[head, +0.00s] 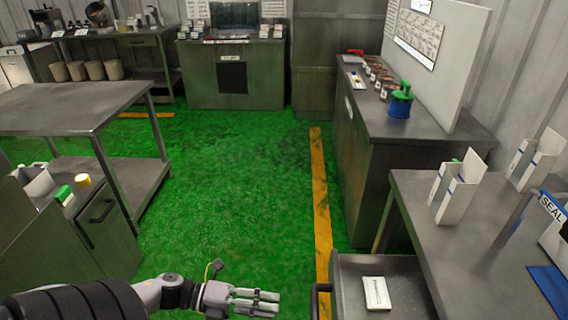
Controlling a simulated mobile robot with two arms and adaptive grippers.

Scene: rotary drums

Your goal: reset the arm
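My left arm comes in from the bottom left in the head view. My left gripper (268,302) is low in the picture, above the green floor, pointing right. Its fingers lie roughly parallel with gaps between them and hold nothing that I can see. My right arm and gripper are not in view.
A grey workbench (425,262) with white cartons (455,190) stands at the right. Behind it a counter (385,150) carries a blue and green container (401,102). A metal table (70,110) is at the left. The green floor (230,180) between is clear.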

